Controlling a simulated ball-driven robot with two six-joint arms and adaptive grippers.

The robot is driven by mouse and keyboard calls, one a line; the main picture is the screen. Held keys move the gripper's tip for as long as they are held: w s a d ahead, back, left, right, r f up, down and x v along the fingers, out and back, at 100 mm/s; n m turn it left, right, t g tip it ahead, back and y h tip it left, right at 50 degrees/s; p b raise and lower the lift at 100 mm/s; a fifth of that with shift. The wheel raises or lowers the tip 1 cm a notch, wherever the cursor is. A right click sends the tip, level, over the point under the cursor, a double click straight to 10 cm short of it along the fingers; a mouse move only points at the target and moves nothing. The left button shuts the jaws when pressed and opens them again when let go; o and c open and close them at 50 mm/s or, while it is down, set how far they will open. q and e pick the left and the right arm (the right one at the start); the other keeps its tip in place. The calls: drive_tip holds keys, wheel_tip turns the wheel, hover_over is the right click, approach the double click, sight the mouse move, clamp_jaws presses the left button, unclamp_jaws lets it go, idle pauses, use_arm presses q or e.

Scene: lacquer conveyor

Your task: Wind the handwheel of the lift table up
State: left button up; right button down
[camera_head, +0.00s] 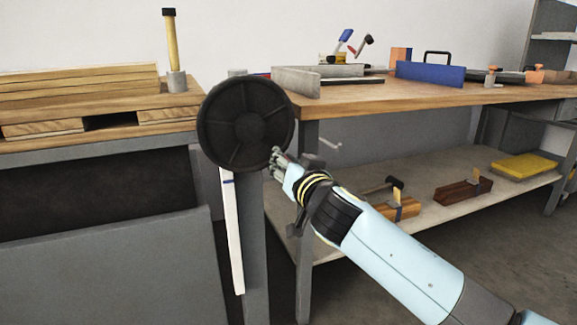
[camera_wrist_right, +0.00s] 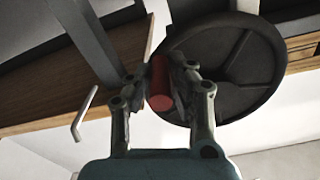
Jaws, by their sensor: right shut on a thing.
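The dark handwheel (camera_head: 245,123) faces me at the top of a grey post (camera_head: 255,262), beside the lift table (camera_head: 75,150). My right gripper (camera_head: 279,158) is at the wheel's lower right rim. In the wrist view the right gripper (camera_wrist_right: 160,80) is shut on a red cylindrical handle (camera_wrist_right: 159,88), with a finger on each side of it. The wheel (camera_wrist_right: 262,88) lies just behind the handle there. In the head view the handle is hidden by the fingers. My left gripper is not in view.
A pallet with boards (camera_head: 80,88) rests on the lift table. A white strip with a blue mark (camera_head: 232,225) hangs beside the post. A wooden workbench (camera_head: 400,94) with tools stands close on the right; its lower shelf holds a yellow box (camera_head: 524,166) and wooden planes.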

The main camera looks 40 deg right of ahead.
sight(244, 168)
drive_tip(key=a+f+m+b, duration=0.1)
drive_tip(key=m+b, duration=0.1)
drive_tip(key=a+f+m+b, duration=0.1)
drive_tip(key=a+m+b, duration=0.1)
drive_tip(key=w+a+f+m+b, duration=0.1)
drive_tip(key=m+b, duration=0.1)
drive_tip(key=shift+a+m+b, duration=0.3)
drive_tip(key=shift+a+b, duration=0.1)
drive_tip(key=shift+w+a+m, duration=0.1)
drive_tip(key=shift+a+m, duration=0.2)
drive_tip(key=shift+m, duration=0.2)
drive_tip(key=shift+w+a+r+m+b, duration=0.15)
drive_tip(key=shift+a+r+m+b, duration=0.05)
drive_tip(key=shift+a+m+b, duration=0.5)
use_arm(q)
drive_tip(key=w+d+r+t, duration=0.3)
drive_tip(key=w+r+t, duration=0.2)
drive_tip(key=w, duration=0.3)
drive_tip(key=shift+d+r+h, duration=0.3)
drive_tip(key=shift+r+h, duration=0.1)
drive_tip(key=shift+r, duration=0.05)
use_arm(e)
drive_tip(key=shift+w+a+r+m, duration=0.15)
drive_tip(key=shift+a+m, duration=0.1)
drive_tip(key=shift+m, duration=0.35)
drive_tip(key=c, duration=1.2)
unclamp_jaws()
drive_tip(key=shift+r, duration=0.1)
drive_tip(key=shift+a, duration=0.1)
